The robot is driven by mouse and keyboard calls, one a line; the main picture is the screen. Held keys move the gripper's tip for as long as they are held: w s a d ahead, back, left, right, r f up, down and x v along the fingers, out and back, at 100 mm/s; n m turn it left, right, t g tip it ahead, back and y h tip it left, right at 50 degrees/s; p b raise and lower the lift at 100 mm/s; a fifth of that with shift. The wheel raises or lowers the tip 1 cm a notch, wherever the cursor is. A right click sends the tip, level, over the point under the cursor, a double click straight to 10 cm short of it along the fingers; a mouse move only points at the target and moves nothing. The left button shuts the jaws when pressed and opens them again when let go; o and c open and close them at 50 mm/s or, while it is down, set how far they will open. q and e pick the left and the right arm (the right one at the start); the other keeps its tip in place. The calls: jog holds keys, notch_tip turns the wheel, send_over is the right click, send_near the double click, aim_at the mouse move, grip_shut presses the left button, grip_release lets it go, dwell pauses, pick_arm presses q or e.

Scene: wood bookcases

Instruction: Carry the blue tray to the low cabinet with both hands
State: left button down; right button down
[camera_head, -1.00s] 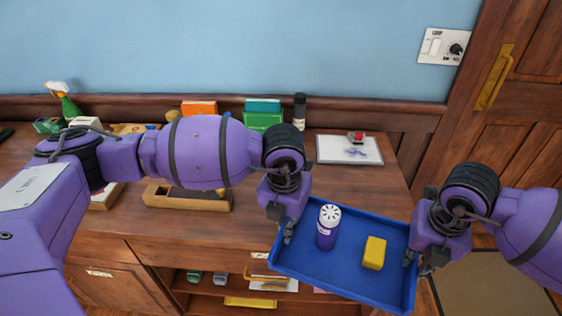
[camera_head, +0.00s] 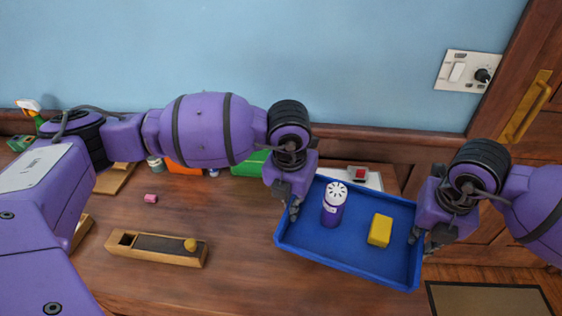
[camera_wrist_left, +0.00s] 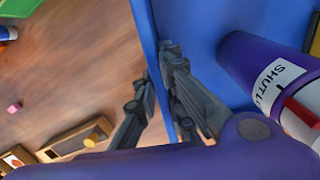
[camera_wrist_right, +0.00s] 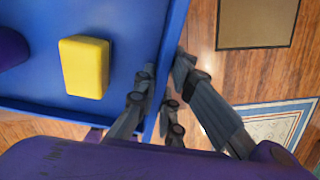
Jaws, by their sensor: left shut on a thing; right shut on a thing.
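The blue tray (camera_head: 340,258) is held between my two grippers, in front of and above the right part of the wooden cabinet top (camera_head: 180,290). My left gripper (camera_head: 294,207) is shut on the tray's left wall, which also shows in the left wrist view (camera_wrist_left: 150,50). My right gripper (camera_head: 422,238) is shut on the tray's right wall, seen too in the right wrist view (camera_wrist_right: 172,60). In the tray stand a purple shuttle tube (camera_head: 332,212) with a white lid and, right of it, a yellow block (camera_head: 380,231). Both are inside the walls.
A wooden box with a yellow knob (camera_head: 160,248) and a pink eraser (camera_head: 151,198) lie on the cabinet top. A green box (camera_head: 248,164) and a white pad with a red item (camera_head: 360,176) sit at the back. A door (camera_head: 500,210) and floor mat (camera_head: 485,300) are at right.

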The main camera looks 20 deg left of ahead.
aim_at(403, 272)
pick_arm(q)
jog(key=shift+s+a+f, duration=0.1)
jog(key=shift+s+f, duration=0.1)
jog(key=shift+f, duration=0.25)
pick_arm(e)
jog(key=shift+s+f, duration=0.2)
jog(key=shift+f, duration=0.2)
